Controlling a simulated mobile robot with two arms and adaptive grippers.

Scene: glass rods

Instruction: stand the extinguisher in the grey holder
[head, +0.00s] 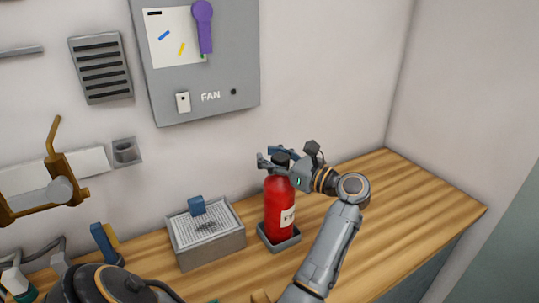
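The red extinguisher (278,207) has a white label and a dark top. It stands upright, with its foot inside the rim of the low grey holder (285,244) on the wooden counter.
A grey box with a perforated top (207,246) and a blue block (197,205) on it stands left of the holder. The wooden counter (420,205) is clear on the right. A grey fan panel (235,75) hangs on the wall. A brass fixture (62,180) is at the left.

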